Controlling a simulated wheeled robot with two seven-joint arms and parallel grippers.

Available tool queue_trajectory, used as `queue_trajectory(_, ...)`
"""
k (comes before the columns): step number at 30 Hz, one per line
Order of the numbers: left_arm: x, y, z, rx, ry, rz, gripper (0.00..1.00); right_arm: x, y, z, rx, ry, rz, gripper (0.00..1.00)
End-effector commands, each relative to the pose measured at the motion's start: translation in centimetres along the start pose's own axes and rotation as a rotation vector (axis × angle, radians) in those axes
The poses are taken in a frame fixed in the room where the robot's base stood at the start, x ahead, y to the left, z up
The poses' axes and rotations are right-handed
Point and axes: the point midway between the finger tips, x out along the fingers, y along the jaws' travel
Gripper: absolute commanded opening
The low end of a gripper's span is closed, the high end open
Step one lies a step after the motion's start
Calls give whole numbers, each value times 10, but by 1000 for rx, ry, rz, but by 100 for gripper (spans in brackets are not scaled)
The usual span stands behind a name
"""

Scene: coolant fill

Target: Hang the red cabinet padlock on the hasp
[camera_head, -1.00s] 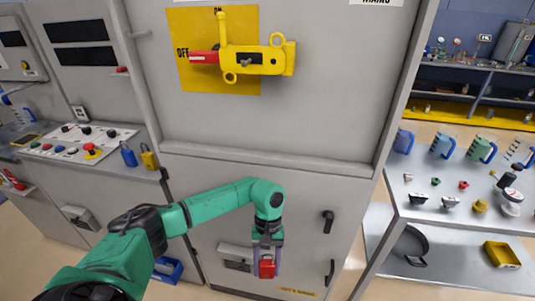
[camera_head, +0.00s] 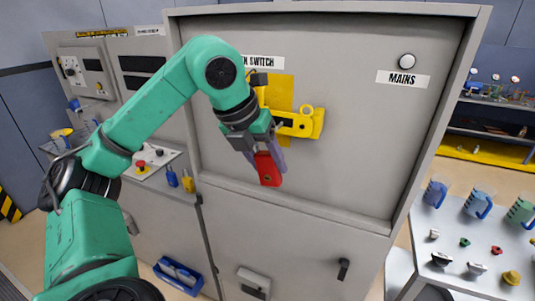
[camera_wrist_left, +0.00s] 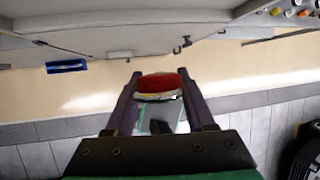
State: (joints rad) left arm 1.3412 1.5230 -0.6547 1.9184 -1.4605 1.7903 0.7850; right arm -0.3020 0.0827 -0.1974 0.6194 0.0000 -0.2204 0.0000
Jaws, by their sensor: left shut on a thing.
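My left gripper (camera_head: 265,155) is shut on the red padlock (camera_head: 268,171) and holds it in front of the grey cabinet. In the left wrist view the padlock (camera_wrist_left: 160,84) sits between the two fingertips, with a pale shackle-like part nearer the camera. The yellow hasp (camera_head: 300,122) is on the cabinet front, on a yellow plate (camera_head: 281,92) under the switch label. My left arm and gripper hide its left part. The padlock is below and left of the hasp's visible end; I cannot tell the depth gap. My right gripper is not in view.
Blue (camera_head: 171,176) and yellow (camera_head: 188,181) padlocks hang at the left panel's edge. The cabinet's raised frame (camera_head: 300,207) surrounds the recessed front. A table (camera_head: 457,222) with jugs and small parts stands at right. A blue bin (camera_head: 178,275) is low at left.

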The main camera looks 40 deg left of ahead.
Motion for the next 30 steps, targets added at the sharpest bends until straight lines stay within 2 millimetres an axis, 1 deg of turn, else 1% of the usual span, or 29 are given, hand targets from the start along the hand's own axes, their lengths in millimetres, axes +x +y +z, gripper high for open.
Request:
queue_trajectory(5,3,0,7,-8,1,2,0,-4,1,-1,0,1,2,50)
queue_trajectory(17,17,1,34,-6,2,1,0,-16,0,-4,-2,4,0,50)
queue_trajectory(30,32,2,63,-6,3,1,0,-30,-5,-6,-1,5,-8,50)
